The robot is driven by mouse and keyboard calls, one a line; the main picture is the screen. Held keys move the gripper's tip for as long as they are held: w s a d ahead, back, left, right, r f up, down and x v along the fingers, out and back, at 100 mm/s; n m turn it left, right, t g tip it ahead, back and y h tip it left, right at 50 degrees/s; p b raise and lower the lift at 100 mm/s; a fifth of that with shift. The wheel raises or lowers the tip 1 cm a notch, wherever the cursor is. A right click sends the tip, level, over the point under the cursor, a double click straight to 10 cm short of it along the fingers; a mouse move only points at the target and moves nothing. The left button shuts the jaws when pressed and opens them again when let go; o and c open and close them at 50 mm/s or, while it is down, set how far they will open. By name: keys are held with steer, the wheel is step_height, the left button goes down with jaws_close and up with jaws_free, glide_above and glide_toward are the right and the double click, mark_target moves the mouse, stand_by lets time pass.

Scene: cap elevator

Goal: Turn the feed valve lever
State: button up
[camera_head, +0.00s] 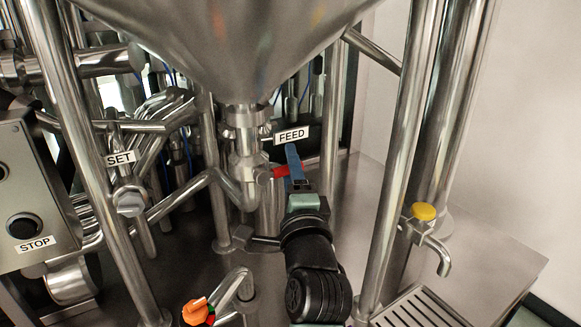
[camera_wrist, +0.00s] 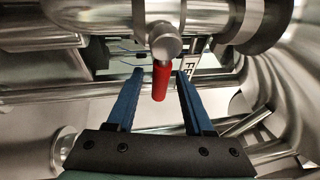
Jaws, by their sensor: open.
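The feed valve lever (camera_head: 284,171) has a red handle and sits under the steel hopper, just below the FEED sign (camera_head: 291,136). In the wrist view the red lever (camera_wrist: 161,82) hangs from a round steel pivot (camera_wrist: 163,42). My gripper (camera_head: 292,150) reaches up to the lever from below in the head view. In the wrist view the blue fingers of my gripper (camera_wrist: 160,75) are open, one on each side of the red lever. I see gaps between the lever and both fingers.
Steel posts (camera_head: 405,150) stand on the right, near a tap with a yellow knob (camera_head: 424,211) and a drip grate (camera_head: 420,308). An orange-handled valve (camera_head: 196,311) is at the front. A SET valve (camera_head: 129,200) and a STOP panel (camera_head: 24,227) are on the left.

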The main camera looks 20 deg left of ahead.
jaws_close()
stand_by(1.4)
